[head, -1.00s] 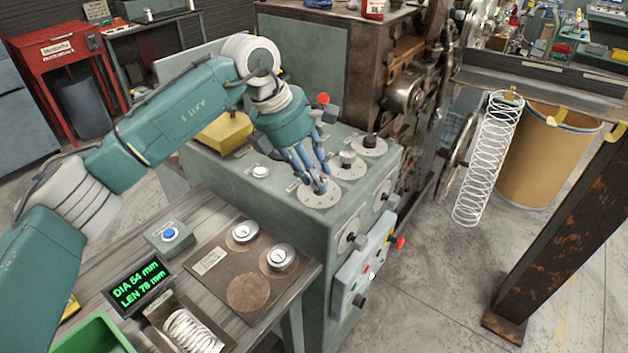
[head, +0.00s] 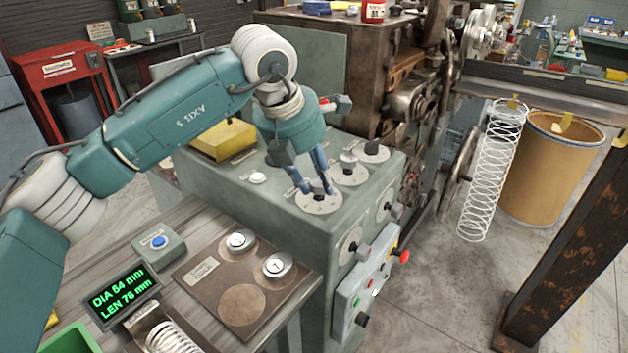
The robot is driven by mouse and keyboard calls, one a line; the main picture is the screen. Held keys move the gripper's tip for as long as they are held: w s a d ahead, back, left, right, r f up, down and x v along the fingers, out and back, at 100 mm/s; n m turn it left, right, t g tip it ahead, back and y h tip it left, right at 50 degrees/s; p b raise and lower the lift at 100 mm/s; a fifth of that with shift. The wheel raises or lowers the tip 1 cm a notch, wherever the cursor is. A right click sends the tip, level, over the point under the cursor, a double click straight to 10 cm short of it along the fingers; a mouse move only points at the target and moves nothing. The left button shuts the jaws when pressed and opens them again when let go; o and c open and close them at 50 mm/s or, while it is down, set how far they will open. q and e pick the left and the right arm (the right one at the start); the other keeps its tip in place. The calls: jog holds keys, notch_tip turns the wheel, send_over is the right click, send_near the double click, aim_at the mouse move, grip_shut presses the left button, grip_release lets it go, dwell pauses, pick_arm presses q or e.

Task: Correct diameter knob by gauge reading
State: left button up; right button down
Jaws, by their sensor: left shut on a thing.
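My left gripper (head: 318,190) points down onto the front dial (head: 306,206) on top of the green machine cabinet. Its fingers are shut on the small dark knob (head: 319,196) at that dial's middle. The dial's label is too small to read. The gauge display (head: 123,297) on the bench at lower left reads DIA 54 mm and LEN 78 mm in green. A spring (head: 172,338) lies in the holder beside the display, cut off by the bottom edge. My right gripper is not in view.
Two more dials with knobs (head: 348,172) (head: 372,150) sit behind the held one. Knobs and a control panel (head: 368,283) stick out of the cabinet's front. Round weights (head: 277,265) and a blue button box (head: 159,242) stand on the bench. A long spring (head: 487,175) hangs at right.

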pick_arm(q)
jog(key=shift+w+d+r, duration=0.1)
jog(key=shift+d+r, duration=0.15)
jog(key=shift+r, duration=0.1)
jog(key=o, duration=1.1)
jog(key=shift+d+f, duration=0.1)
jog(key=shift+d, duration=0.05)
jog(key=shift+a+r, duration=0.3)
jog(key=v, duration=1.1)
jog(key=shift+s+d, duration=0.15)
jog(key=shift+s, duration=0.15)
jog(key=shift+r, duration=0.1)
